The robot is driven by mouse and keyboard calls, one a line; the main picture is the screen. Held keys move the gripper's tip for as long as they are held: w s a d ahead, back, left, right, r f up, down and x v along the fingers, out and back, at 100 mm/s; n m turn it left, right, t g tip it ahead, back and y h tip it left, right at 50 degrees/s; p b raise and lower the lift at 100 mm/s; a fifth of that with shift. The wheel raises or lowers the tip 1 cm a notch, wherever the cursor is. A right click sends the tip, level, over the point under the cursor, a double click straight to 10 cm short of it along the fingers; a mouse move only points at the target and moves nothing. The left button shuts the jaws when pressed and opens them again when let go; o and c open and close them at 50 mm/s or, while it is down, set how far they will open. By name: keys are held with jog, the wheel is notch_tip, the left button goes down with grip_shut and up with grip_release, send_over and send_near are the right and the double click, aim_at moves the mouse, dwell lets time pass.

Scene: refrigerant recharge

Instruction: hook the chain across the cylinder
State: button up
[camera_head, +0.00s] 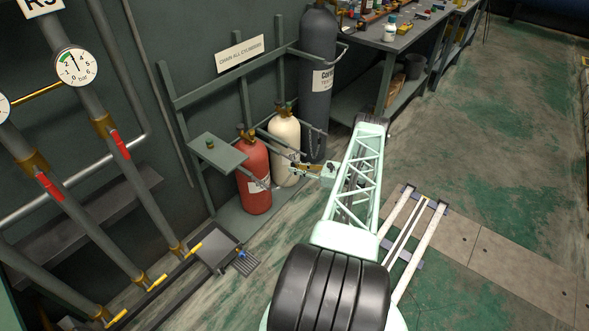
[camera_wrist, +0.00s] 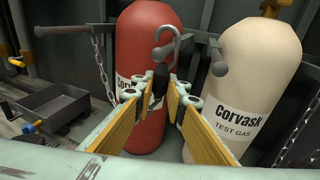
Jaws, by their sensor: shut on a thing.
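The red cylinder (camera_wrist: 150,128) stands upright in the middle of the wrist view, with the cream cylinder (camera_wrist: 245,75) to its right. In the head view the red cylinder (camera_head: 254,180) and the cream cylinder (camera_head: 284,145) stand against the rack. My gripper (camera_wrist: 163,88) is shut on the dark stem of a grey hook (camera_wrist: 165,45), which points up in front of the red cylinder. In the head view my gripper (camera_head: 297,172) is in front of the cream cylinder. A chain (camera_wrist: 102,65) hangs left of the red cylinder; its link to the hook is hidden.
A ball-ended grey peg (camera_wrist: 217,62) projects between the two cylinders. Another chain (camera_wrist: 298,130) hangs at the right. A tall dark cylinder (camera_head: 316,100) stands behind, and a small shelf (camera_head: 218,152) projects at the left.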

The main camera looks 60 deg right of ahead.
jog(key=shift+f, duration=0.75)
dwell(0.8)
jog(key=o, duration=0.9)
jog(key=shift+s, duration=0.1)
jog(key=shift+s+d+r, duration=0.2)
jog(key=shift+s+r, duration=0.05)
jog(key=shift+s, duration=1.7)
jog(key=shift+s+d+r, duration=0.15)
jog(key=shift+s+r, duration=0.05)
jog(key=shift+s, duration=1.75)
jog(key=shift+s+d+r, duration=0.2)
jog(key=shift+s+r, duration=0.05)
jog(key=shift+s, duration=1.7)
